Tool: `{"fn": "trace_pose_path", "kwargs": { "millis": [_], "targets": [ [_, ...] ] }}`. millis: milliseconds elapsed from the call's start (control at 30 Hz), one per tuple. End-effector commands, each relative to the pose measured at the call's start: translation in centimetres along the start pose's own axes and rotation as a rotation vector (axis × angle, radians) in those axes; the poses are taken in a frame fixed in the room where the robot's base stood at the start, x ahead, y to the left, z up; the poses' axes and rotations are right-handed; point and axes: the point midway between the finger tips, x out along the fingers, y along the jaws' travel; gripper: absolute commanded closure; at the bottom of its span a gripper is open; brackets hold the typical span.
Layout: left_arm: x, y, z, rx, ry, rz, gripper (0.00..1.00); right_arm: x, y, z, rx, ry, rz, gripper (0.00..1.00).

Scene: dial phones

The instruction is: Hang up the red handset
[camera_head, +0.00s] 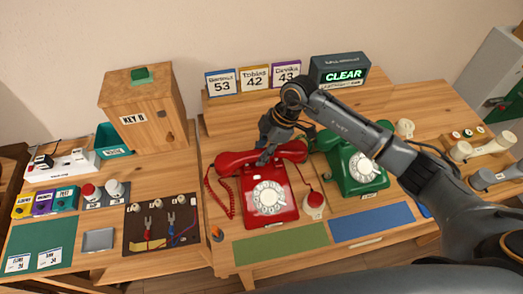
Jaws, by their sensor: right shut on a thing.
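The red dial phone (269,199) stands upright on the wooden desk, with a white dial facing me. The red handset (233,161) lies across the top of the phone at its cradle, tilted a little up to the right. I cannot tell whether it rests fully in the cradle. My right gripper (265,152) comes from above and is shut on the middle of the red handset. Its fingers hide part of the handset and cradle. The coiled red cord (219,198) hangs at the phone's left. My left gripper is not in view.
A green dial phone (355,170) stands close at the right, partly behind my right arm. A red-and-white button (314,203) sits between the phones. A green mat (277,246) and a blue mat (371,222) lie in front. A wooden box (143,112) and tools stand left.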

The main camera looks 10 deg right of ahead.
Motion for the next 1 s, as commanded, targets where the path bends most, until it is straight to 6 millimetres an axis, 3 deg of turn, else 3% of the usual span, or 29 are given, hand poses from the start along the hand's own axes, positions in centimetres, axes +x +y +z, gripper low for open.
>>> {"fn": "trace_pose_path", "kwargs": {
  "millis": [1000],
  "targets": [
    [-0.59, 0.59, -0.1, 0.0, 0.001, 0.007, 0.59, -0.14, 0.04, -0.09, -0.001, 0.002, 0.002, 1.0]
  ]
}}
